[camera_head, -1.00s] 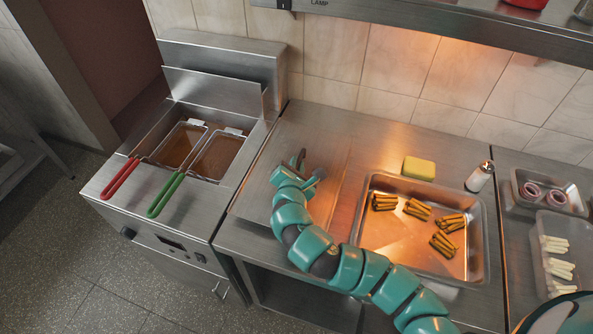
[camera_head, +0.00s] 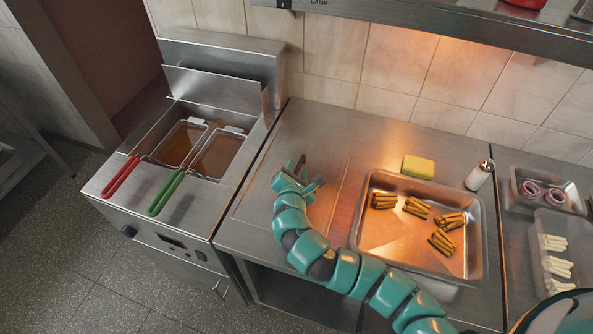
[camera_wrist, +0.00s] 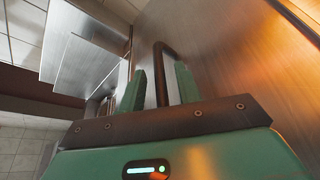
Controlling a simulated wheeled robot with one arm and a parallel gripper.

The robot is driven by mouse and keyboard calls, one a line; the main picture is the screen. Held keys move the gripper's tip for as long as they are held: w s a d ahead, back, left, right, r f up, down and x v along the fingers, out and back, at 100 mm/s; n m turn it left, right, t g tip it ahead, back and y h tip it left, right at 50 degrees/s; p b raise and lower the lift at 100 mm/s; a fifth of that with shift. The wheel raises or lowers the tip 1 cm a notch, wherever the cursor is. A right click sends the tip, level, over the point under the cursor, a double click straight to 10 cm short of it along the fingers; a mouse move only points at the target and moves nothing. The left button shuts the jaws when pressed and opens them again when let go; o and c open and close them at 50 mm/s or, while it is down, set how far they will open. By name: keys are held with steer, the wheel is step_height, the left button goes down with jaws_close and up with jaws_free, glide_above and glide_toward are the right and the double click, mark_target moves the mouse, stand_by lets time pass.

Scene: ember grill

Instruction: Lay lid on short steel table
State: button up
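The lid (camera_head: 328,155) is a broad, flat steel sheet lying on the short steel table (camera_head: 378,137), right of the fryer. Its thin edge lines show, but steel on steel makes its full outline hard to read. My gripper (camera_head: 307,174) is low over the lid, its fingers spread apart. In the wrist view, the lid's dark, bent handle (camera_wrist: 160,47) stands between and beyond the open fingers (camera_wrist: 160,92). My arm hides part of the lid and the table's front edge.
A fryer (camera_head: 105,187) with red-handled and green-handled baskets stands left. A steel tray (camera_head: 397,257) with several bundles of brown sticks, a yellow sponge (camera_head: 418,167) and a shaker bottle (camera_head: 478,176) are right of the lid. A shelf (camera_head: 450,33) overhangs the back right.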

steer(key=v, duration=1.1)
steer(key=shift+w+a+r, duration=0.1)
steer(key=shift+w+r, duration=0.05)
steer(key=shift+r, duration=0.05)
steer(key=shift+s+p, duration=0.4)
steer(key=shift+s, duration=0.25)
